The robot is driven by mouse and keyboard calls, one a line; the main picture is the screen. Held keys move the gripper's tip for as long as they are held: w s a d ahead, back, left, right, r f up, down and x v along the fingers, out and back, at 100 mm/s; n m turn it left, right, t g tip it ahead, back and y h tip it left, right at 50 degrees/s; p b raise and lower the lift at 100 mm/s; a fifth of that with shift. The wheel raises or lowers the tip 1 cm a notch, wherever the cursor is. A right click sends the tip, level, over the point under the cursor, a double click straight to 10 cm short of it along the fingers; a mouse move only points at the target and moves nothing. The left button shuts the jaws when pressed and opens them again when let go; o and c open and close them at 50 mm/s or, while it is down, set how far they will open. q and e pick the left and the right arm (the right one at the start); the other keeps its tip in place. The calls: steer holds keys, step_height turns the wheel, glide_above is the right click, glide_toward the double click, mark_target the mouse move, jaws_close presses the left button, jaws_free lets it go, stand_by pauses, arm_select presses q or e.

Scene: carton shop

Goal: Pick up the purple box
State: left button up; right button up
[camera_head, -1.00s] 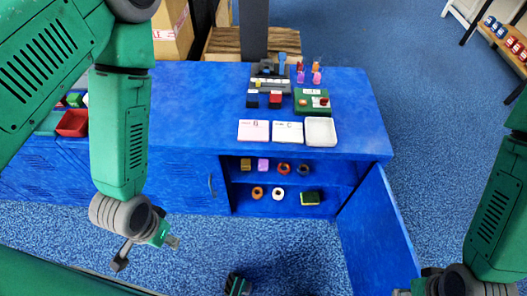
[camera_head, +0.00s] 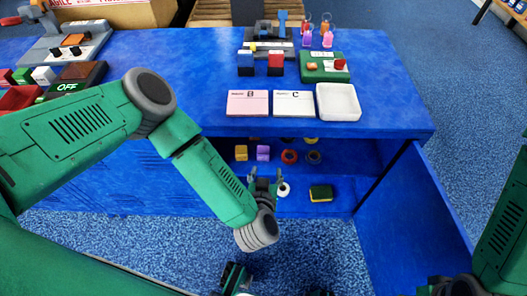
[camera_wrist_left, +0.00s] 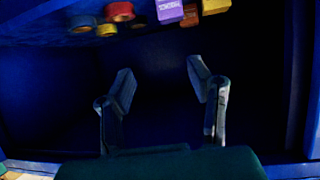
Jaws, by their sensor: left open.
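The purple box (camera_head: 263,153) stands on the upper shelf inside the open blue cabinet, between a yellow box (camera_head: 241,153) and a red ring-shaped item (camera_head: 289,156). In the left wrist view the purple box (camera_wrist_left: 170,11) is at the top edge, partly cut off. My left gripper (camera_head: 266,178) is in front of the cabinet opening, below the purple box in the picture. Its two fingers (camera_wrist_left: 160,80) are spread with nothing between them, and they are apart from the box.
The cabinet door (camera_head: 415,215) stands open on the right. A white ring (camera_head: 283,189) and a dark green-yellow item (camera_head: 321,193) are on the lower level. The countertop (camera_head: 200,75) above holds cards, a white tray (camera_head: 338,101) and devices.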

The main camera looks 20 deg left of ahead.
arm_select(q)
steer(key=y+b, duration=0.1)
steer(key=b, duration=0.2)
glide_toward(264, 153)
steer(key=b+x, duration=0.1)
steer(key=x, duration=0.1)
steer(key=b+x, duration=0.1)
steer(key=x, duration=0.2)
steer(key=shift+w+a+f, duration=0.15)
steer(key=shift+a+f, duration=0.15)
steer(key=shift+f, duration=0.1)
steer(key=shift+w, duration=0.3)
steer(key=shift+w+f, duration=0.1)
steer(key=shift+w, duration=0.05)
steer(key=b+x, duration=0.2)
steer(key=x, duration=0.2)
steer(key=shift+w+d+b, duration=0.1)
steer(key=shift+w+b, duration=0.1)
steer(key=shift+b, duration=0.15)
steer(key=shift+w+f, duration=0.1)
steer(key=shift+w, duration=0.1)
steer(key=shift+a, duration=0.35)
steer(key=shift+d, duration=0.1)
steer(key=c, duration=0.8)
steer(key=shift+d, duration=0.15)
steer(key=shift+c, duration=0.8)
arm_select(e)
step_height(264, 153, down, 10)
steer(key=shift+r, duration=0.25)
